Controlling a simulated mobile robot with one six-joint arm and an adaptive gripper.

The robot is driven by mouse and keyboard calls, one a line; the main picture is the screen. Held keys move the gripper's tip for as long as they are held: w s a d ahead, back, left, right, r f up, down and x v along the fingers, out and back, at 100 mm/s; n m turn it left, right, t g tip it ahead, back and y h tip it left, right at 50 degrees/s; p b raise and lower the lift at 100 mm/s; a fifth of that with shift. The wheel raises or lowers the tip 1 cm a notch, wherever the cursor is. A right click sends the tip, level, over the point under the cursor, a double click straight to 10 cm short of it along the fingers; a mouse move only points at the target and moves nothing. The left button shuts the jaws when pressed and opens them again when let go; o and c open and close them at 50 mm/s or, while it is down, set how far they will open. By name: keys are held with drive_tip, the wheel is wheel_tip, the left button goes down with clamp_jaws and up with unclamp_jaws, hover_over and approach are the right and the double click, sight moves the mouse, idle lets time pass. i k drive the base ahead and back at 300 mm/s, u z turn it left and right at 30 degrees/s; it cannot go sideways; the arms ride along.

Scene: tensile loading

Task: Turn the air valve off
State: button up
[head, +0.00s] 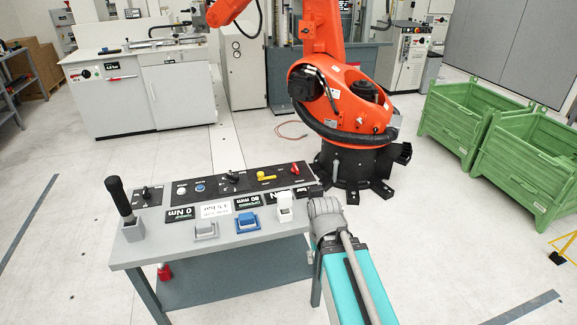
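A black control panel (225,187) lies along the back of a grey bench. It carries a yellow lever handle (266,176), lying crosswise, and a red handle (295,169) to its right, standing at an angle. The small lettering is unreadable, so I cannot tell which handle is the air valve. A white sign (215,211) on the bench appears to read 4.5 bar. A grey section of my arm reaches the bench's right end, close to the panel's right edge. I see no gripper fingers, so I cannot tell what they touch.
The bench (143,252) also holds a black upright lever (119,197) and grey, blue and white switches in front. An orange robot arm (345,100) stands behind. Green crates (475,120) are at the right. Open floor lies left.

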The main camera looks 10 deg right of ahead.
sight(295, 168)
drive_tip(key=u, duration=0.05)
drive_tip(key=i, duration=0.45)
drive_tip(key=z, duration=0.1)
drive_tip(key=k, duration=1.3)
drive_tip(key=u, duration=0.5)
drive_tip(key=i, duration=1.55)
drive_tip(key=z, duration=0.15)
